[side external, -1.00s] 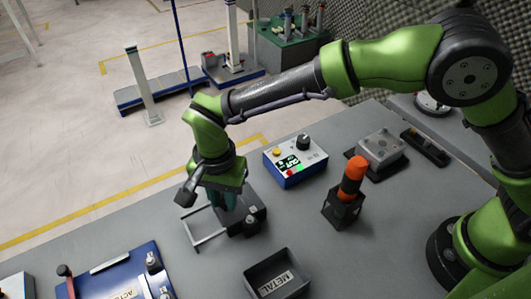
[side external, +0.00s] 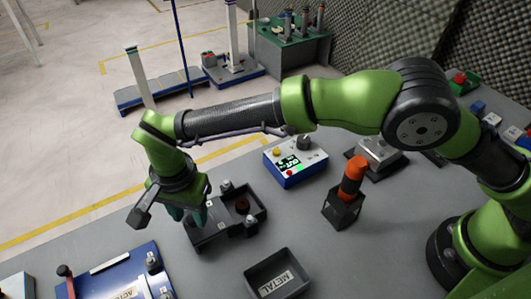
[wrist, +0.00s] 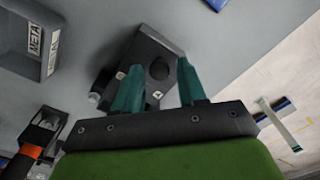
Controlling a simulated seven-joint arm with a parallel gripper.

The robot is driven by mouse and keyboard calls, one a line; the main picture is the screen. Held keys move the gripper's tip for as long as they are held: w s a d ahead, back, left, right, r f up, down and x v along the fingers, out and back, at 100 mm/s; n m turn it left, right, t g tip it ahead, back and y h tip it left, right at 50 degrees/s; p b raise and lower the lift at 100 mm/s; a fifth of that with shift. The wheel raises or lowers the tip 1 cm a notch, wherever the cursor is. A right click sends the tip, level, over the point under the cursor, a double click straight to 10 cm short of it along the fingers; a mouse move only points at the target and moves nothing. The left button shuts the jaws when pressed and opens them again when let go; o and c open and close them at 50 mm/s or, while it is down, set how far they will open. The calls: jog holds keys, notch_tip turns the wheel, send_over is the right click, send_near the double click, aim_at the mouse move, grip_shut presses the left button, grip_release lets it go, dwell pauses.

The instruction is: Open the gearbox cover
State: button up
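The gearbox (side external: 258,193) is a dark open-topped box on the grey table in the side view, with a brown round part (side external: 242,206) inside and small metal posts. Its dark cover (side external: 212,235) lies beside it on the left, where a light outline frame stood, now mostly hidden. The cover also shows in the wrist view (wrist: 140,52), with a round black knob (wrist: 158,69). My gripper (side external: 188,214) is low over the cover. Its teal fingers (wrist: 160,65) stand apart on either side of the knob, with gaps visible in the wrist view.
A METAL tray (side external: 252,281) stands in front of the gearbox. An orange-handled tool in a black holder (side external: 345,205) is to the right. A control box (side external: 295,162) is behind. A blue fixture plate (side external: 118,272) lies at front left.

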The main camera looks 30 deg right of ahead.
aim_at(190, 218)
jog(key=shift+o, duration=0.6)
notch_tip(190, 218, up, 17)
jog(key=shift+f, duration=0.1)
dwell(0.3)
